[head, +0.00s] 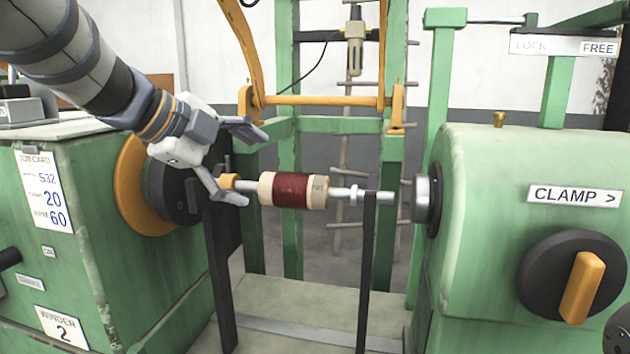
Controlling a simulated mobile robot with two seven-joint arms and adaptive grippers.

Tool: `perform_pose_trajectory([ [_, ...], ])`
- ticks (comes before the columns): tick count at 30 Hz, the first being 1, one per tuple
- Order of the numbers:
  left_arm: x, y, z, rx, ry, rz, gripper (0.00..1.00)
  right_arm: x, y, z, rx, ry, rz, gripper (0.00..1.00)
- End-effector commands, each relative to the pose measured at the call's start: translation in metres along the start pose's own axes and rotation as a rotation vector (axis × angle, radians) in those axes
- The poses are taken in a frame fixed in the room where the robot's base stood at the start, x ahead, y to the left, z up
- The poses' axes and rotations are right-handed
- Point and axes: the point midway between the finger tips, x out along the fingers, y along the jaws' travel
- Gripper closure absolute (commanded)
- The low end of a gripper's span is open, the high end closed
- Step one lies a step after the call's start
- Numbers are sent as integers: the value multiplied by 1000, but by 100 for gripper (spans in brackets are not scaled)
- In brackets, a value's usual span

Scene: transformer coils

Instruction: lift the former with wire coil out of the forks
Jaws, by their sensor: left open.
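The former with wire coil (293,190) is a pale spool wound with dark red wire, on a horizontal metal shaft in the middle of the head view. The shaft lies level across two dark upright forks; the right fork (368,270) shows clearly and the left fork (222,275) is partly behind my gripper. My left gripper (250,165) is open, with its fingers just left of the spool, one above and one below the orange collar (228,182) at the shaft's left end. I cannot tell whether a finger touches the shaft. My right gripper is not in view.
A green headstock (130,270) with an orange and black disc stands left. A green tailstock (500,200) with a "CLAMP" label and an orange-handled knob (582,287) stands right. An orange frame (320,101) crosses above and behind the coil. Open space lies directly above the coil.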

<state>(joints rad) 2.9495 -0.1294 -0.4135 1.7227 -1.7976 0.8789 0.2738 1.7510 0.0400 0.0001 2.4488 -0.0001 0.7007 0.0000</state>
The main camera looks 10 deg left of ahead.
Motion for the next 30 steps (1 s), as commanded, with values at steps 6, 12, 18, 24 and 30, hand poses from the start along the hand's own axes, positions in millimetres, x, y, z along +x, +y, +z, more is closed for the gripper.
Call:
perform_pose_trajectory([
  [6, 48, 0, 0, -1, 3, -1, 22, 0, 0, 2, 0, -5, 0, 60],
  [12, 76, 0, 2, -2, 2, -1, 22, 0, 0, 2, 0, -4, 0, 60],
  [18, 110, -1, 3, -2, 2, -3, 22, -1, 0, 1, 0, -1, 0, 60],
  [24, 114, -2, 3, -1, 1, -4, 22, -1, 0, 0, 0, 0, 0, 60],
  [30, 114, -1, 3, -1, 1, -4, 54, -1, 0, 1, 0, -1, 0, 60],
])
